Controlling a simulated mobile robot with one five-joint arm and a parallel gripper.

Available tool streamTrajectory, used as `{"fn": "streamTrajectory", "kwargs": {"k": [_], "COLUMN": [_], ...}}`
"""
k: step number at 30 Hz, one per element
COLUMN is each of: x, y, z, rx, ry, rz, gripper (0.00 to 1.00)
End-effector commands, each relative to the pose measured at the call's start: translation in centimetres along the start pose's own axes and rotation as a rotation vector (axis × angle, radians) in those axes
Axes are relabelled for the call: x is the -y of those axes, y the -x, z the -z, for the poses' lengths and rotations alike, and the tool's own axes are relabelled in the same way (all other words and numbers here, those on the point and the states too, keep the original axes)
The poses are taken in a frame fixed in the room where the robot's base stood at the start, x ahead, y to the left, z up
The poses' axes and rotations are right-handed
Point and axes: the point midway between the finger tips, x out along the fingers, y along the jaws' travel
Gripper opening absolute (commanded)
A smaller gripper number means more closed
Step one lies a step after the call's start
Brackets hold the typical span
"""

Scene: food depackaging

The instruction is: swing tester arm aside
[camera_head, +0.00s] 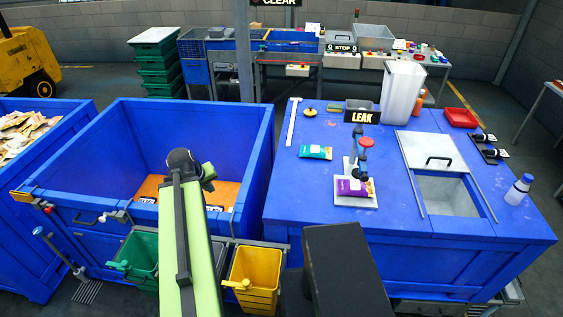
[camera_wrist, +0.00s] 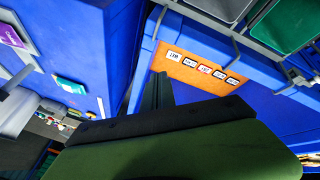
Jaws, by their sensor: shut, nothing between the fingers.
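The tester stands on the blue table in the head view, a white base plate (camera_head: 343,200) with a dark upright. Its dark tester arm (camera_head: 357,150) has a red knob (camera_head: 366,142) on top and hangs over a purple packet (camera_head: 348,187) on the plate. The purple packet also shows at the left edge of the wrist view (camera_wrist: 11,36). My gripper (camera_wrist: 160,84) is shut and empty, its dark fingers close together in the wrist view. In the head view my green arm ends over the blue bin, left of the table and apart from the tester.
A teal packet (camera_head: 315,152) lies left of the tester. A LEAK box (camera_head: 362,112) and clear bin (camera_head: 403,92) stand behind it. A metal hatch (camera_head: 447,193) lies right. The blue bin (camera_head: 85,150) holds an orange board (camera_wrist: 183,68). Green (camera_head: 140,262) and yellow (camera_head: 253,280) buckets hang in front.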

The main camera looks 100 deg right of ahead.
Motion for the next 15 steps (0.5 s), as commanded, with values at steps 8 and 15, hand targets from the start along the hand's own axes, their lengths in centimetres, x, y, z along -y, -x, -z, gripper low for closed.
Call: {"fn": "streamTrajectory", "kwargs": {"k": [8, 15], "x": [-29.4, -39.3], "y": [1.7, 3.7], "z": [-9.8, -17.2], "rx": [0.039, 0.068], "ry": [-0.331, -0.445], "rz": [-0.27, -0.387], "gripper": [0.0, 0.0]}}
